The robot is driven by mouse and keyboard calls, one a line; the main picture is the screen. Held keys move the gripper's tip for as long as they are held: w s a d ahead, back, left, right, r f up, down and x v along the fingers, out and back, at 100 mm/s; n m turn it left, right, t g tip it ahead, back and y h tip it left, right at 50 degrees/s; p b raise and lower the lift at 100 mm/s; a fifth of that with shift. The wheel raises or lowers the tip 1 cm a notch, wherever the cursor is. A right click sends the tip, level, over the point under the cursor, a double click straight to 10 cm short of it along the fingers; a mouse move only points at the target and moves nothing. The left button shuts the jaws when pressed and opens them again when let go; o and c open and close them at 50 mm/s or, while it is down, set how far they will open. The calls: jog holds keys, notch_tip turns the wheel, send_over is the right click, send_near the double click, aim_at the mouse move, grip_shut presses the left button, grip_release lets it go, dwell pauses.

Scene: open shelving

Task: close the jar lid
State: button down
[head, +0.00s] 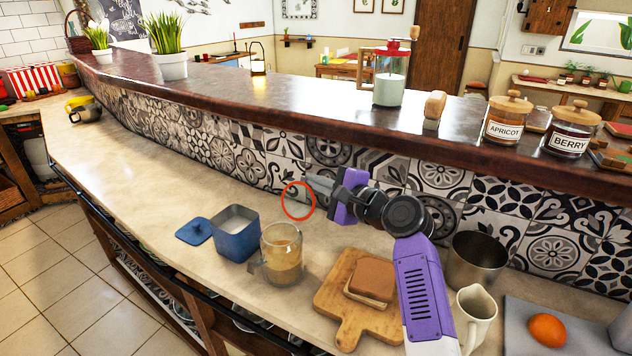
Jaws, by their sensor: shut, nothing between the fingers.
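A clear glass jar (283,262) with tan contents stands on the pale counter, its top open. A red-rimmed round glass lid (285,209) stands raised above and behind the jar's mouth, tilted up; its hinge is not clear. My gripper (312,183) is at the upper right of this lid, fingers pointing left, shut and empty. The fingertips overlap or nearly reach the lid's rim in the picture; contact cannot be told. A blue canister (236,240) with white contents stands open left of the jar, its flat blue lid (194,231) beside it.
A wooden board (345,327) with a sandwich-like block (371,278) lies right of the jar. A metal cup (476,262) and white pitcher (475,318) stand further right. The tiled wall and raised dark ledge (330,108) run behind.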

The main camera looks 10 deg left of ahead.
aim_at(299, 193)
jog(key=shift+s, duration=0.15)
